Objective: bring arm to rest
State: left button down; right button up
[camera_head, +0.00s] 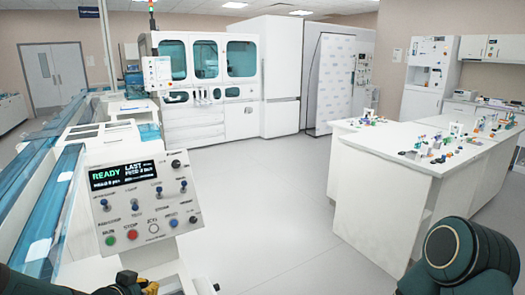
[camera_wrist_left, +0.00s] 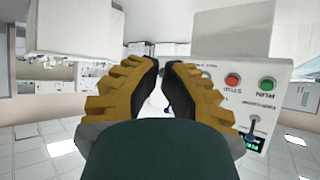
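My left gripper (camera_head: 138,284) shows at the bottom edge of the head view, just below the control panel (camera_head: 140,195). In the left wrist view its yellow ribbed fingers with dark pads (camera_wrist_left: 160,66) lean together, their tips almost meeting, with nothing seen held between them. The panel shows upside down there, beyond the fingers, with its red button (camera_wrist_left: 232,80) and green button (camera_wrist_left: 267,83). No contact with the panel is visible. My right arm's dark green link (camera_head: 460,262) fills the lower right of the head view; the right gripper is out of view.
The panel's display reads READY. A blue-covered tube track (camera_head: 45,200) runs along the left. A white table (camera_head: 385,150) with small coloured parts stands at right. A large white machine (camera_head: 205,120) stands at the back. The floor (camera_head: 265,200) between is clear.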

pick_arm(q)
jog(key=s+d+f+n+g+h, duration=0.1)
jog(key=s+d+f+g, duration=0.15)
jog(key=d+f, duration=0.4)
jog(key=s+d+f+n+g+h, duration=0.1)
jog(key=s+d+f+n+g, duration=0.15)
jog(key=d+f, duration=0.35)
jog(key=s+d+f+g, duration=0.2)
jog(key=s+d+f, duration=0.1)
jog(key=s+f, duration=0.2)
jog(key=s+d+f+n+g, duration=0.1)
jog(key=s+d+f+g, duration=0.1)
jog(key=s+d+f, duration=0.2)
jog(key=s, duration=0.3)
jog(key=shift+s+f, duration=0.35)
jog(key=shift+f, duration=0.05)
jog(key=shift+a+y, duration=0.1)
jog(key=shift+y, duration=0.2)
